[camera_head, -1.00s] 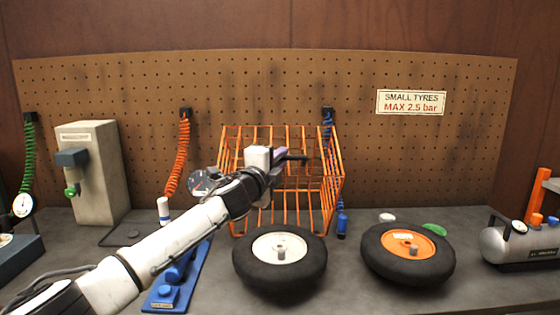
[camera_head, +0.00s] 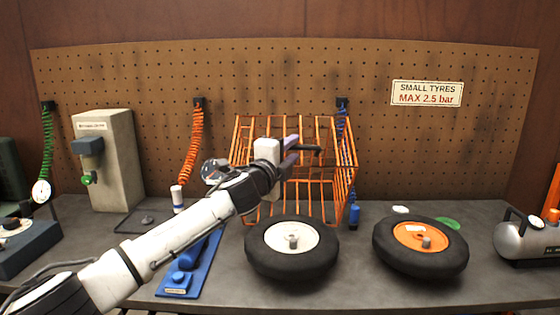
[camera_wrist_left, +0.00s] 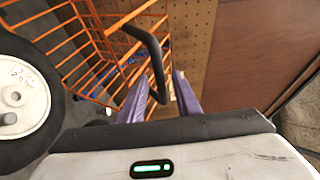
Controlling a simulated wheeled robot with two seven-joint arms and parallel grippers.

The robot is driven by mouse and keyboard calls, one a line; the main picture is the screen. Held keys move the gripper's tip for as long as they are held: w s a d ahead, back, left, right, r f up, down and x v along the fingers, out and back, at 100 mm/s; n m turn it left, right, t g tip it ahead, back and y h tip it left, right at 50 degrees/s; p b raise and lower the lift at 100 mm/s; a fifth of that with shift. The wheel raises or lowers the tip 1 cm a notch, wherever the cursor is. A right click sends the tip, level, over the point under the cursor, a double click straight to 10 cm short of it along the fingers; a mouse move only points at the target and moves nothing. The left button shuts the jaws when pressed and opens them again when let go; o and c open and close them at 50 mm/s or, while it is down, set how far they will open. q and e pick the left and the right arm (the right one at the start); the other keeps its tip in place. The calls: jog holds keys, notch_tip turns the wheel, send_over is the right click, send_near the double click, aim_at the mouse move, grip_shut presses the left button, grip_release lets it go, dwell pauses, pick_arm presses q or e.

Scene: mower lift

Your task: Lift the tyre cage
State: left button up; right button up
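The tyre cage (camera_head: 350,180) is an orange wire basket standing on the bench against the pegboard. It also shows in the left wrist view (camera_wrist_left: 88,42). Its black handle (camera_head: 308,149) is at the front; in the left wrist view the handle (camera_wrist_left: 150,45) curves down to between my fingers. My left gripper (camera_head: 290,147) is in front of the cage at the handle. Its purple fingers (camera_wrist_left: 158,97) stand apart on either side of the handle's lower end, and a gap shows, so it is open. Whether a finger touches the handle is unclear. My right gripper is not in view.
A tyre with a white hub (camera_head: 270,262) lies in front of the cage, and one with an orange hub (camera_head: 385,250) lies to its right. A blue tool (camera_head: 190,265) lies below my left arm. A compressor (camera_head: 520,240) stands at the right.

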pick_arm(q)
jog(key=v, duration=0.8)
jog(key=shift+s+b, duration=0.2)
jog(key=shift+b, duration=0.2)
jog(key=shift+a+f, duration=0.1)
jog(key=shift+f, duration=0.05)
jog(key=s+f+n+g, duration=0.25)
jog(key=s+f, duration=0.25)
jog(key=f, duration=0.6)
jog(key=s+f+n+g, duration=0.1)
jog(key=s+f+n, duration=0.35)
jog(key=f, duration=0.65)
jog(key=s+f+n+g, duration=0.1)
jog(key=s+f+n, duration=0.2)
jog(key=s+f, duration=0.55)
jog(key=s+a+f+n+g+y, duration=0.2)
jog(key=s+a+f+n, duration=0.3)
jog(key=s+f, duration=0.6)
jog(key=s+a+f+n+g+y, duration=0.2)
jog(key=s+a+f+n, duration=0.3)
jog(key=s+a+f, duration=0.3)
jog(key=s+f, duration=0.3)
jog(key=s, duration=0.3)
jog(key=shift+s+f, duration=0.3)
jog(key=shift+s, duration=0.1)
